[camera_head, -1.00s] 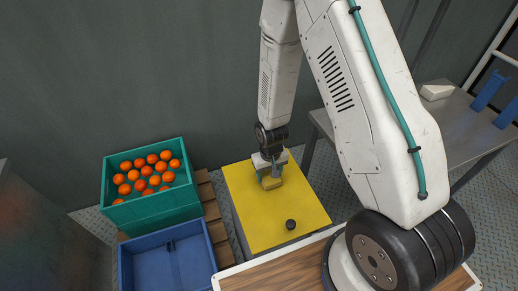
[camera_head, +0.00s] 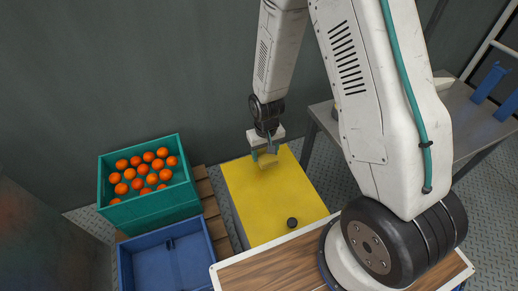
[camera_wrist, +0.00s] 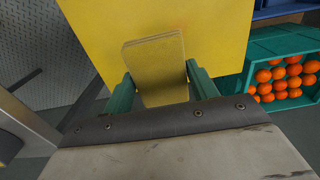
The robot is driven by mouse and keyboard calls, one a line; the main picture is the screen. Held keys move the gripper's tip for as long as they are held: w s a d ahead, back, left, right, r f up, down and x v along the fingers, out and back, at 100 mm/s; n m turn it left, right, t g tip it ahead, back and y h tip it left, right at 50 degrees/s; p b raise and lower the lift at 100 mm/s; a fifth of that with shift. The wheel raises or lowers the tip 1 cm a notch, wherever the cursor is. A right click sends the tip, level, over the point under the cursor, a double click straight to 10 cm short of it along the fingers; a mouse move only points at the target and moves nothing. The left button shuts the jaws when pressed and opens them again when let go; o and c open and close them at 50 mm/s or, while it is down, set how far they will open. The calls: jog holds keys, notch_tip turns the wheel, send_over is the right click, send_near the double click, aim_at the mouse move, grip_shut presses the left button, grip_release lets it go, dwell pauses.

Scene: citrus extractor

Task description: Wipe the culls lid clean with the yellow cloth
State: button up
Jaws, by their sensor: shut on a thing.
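The culls lid (camera_head: 262,213) is a flat yellow panel with a small black knob (camera_head: 292,222) near its front end. The lid also fills the top of the wrist view (camera_wrist: 210,30). My gripper (camera_head: 266,155) is at the far end of the lid, pointing down. It is shut on the yellow cloth (camera_wrist: 155,62), a folded, duller yellow pad that sticks out between the green fingers. In the head view the cloth (camera_head: 267,163) is over the lid's far edge area. I cannot tell whether it touches the surface. No clear dirt marks show on the lid.
A green crate of oranges (camera_head: 150,208) stands left of the lid, with an empty blue crate (camera_head: 163,258) in front of it. A wooden board (camera_head: 268,272) lies nearest, and a grey metal table (camera_head: 460,125) stands at the right.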

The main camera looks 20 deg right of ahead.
jog(key=shift+r, duration=1.2)
